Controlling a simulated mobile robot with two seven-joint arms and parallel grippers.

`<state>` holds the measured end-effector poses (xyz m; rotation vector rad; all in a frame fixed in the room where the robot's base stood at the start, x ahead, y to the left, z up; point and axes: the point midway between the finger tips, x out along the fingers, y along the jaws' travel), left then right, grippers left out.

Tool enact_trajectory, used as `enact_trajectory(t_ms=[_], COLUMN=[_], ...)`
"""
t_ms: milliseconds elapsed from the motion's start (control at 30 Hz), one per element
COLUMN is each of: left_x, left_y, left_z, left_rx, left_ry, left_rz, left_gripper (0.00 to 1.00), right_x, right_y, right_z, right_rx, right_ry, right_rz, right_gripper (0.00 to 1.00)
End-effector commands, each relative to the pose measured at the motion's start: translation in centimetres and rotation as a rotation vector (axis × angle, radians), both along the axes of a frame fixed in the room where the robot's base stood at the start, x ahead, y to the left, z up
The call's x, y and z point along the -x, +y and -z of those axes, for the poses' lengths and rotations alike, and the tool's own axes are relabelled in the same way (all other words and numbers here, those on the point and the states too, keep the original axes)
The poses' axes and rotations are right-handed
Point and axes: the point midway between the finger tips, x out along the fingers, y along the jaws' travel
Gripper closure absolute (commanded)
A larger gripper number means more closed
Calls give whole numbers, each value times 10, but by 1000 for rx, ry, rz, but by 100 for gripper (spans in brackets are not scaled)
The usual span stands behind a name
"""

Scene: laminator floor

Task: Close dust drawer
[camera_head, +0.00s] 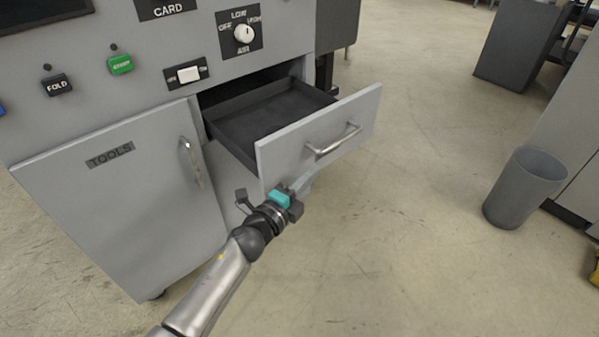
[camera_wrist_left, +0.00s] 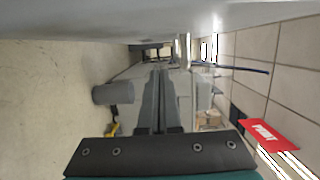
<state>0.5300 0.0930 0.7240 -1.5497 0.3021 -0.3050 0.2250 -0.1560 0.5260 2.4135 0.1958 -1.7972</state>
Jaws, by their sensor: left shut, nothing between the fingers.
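The dust drawer (camera_head: 282,140) stands pulled out of the grey machine in the head view. Its dark inside looks empty, and its light grey front carries a silver bar handle (camera_head: 333,141). My left gripper (camera_head: 304,182) is just below the lower edge of the drawer front, left of and below the handle. Its fingers are partly hidden there, and I cannot tell if they touch the drawer. In the left wrist view the gripper (camera_wrist_left: 158,75) has its fingers together with nothing between them. A pale grey surface fills the top of that view. My right gripper is not in view.
A closed TOOLS door (camera_head: 120,190) with a handle is left of the drawer. Above are an AIR knob (camera_head: 244,34), a white switch (camera_head: 188,75) and a green button (camera_head: 121,64). A grey bin (camera_head: 524,187) stands at right. The floor before the drawer is clear.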

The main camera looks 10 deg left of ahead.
Motion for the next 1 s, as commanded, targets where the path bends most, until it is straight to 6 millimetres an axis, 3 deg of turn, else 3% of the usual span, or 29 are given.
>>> enact_trajectory(t_ms=[33, 200, 733, 1000], left_x=[-6, -14, -20, -51], left_y=[11, 23, 32, 73], left_z=[2, 1, 1, 3], left_rx=[-8, -4, -4, -6], left_ry=[0, 0, 2, 0], left_rz=[-5, -3, -4, -4], left_gripper=[100, 100, 100, 100], right_x=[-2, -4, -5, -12], right_y=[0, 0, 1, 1], right_z=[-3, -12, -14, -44], right_rx=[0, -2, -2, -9], right_ry=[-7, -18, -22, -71], right_rz=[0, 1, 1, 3], right_gripper=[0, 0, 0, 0])
